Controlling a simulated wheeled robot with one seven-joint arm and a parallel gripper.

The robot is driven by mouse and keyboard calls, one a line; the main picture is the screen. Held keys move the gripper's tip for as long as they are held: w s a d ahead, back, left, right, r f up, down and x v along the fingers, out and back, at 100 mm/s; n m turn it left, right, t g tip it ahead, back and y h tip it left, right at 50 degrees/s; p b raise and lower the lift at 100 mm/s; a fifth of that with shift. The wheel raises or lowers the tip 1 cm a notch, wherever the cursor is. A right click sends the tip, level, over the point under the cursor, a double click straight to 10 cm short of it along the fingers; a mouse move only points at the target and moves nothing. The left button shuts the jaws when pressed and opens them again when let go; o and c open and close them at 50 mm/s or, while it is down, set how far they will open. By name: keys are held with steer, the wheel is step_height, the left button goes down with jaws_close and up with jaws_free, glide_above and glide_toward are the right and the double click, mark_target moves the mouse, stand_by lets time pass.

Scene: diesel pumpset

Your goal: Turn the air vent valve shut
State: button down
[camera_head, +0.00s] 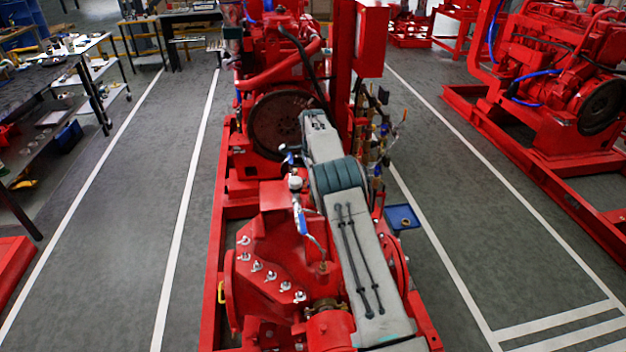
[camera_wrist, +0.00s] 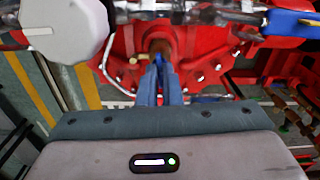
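The air vent valve stands on a thin pipe above the red pump casing in the head view. Its blue lever (camera_head: 301,220) lies along the pipe, below a white fitting (camera_head: 295,183). In the wrist view a blue lever (camera_wrist: 290,23) shows at the top right, beside a metal pipe crossing the top, and a large white rounded part (camera_wrist: 65,25) fills the top left. My gripper (camera_wrist: 159,66) points at the red casing, below the pipe in the picture. Its two fingers look shut together, with nothing clearly held. In the head view my arm hides the gripper.
The red pump casing (camera_head: 270,245) has several bolts. Brass valves and pipes (camera_head: 378,130) rise right of my arm. A second red pumpset (camera_head: 555,80) stands at right and a workbench (camera_head: 60,75) at left. Grey floor (camera_head: 150,210) lies open on both sides.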

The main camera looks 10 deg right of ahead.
steer(key=shift+r+m, duration=0.1)
steer(key=shift+m, duration=0.5)
steer(key=c, duration=1.6)
jaws_free()
step_height(320, 180, up, 14)
steer(key=p, duration=0.2)
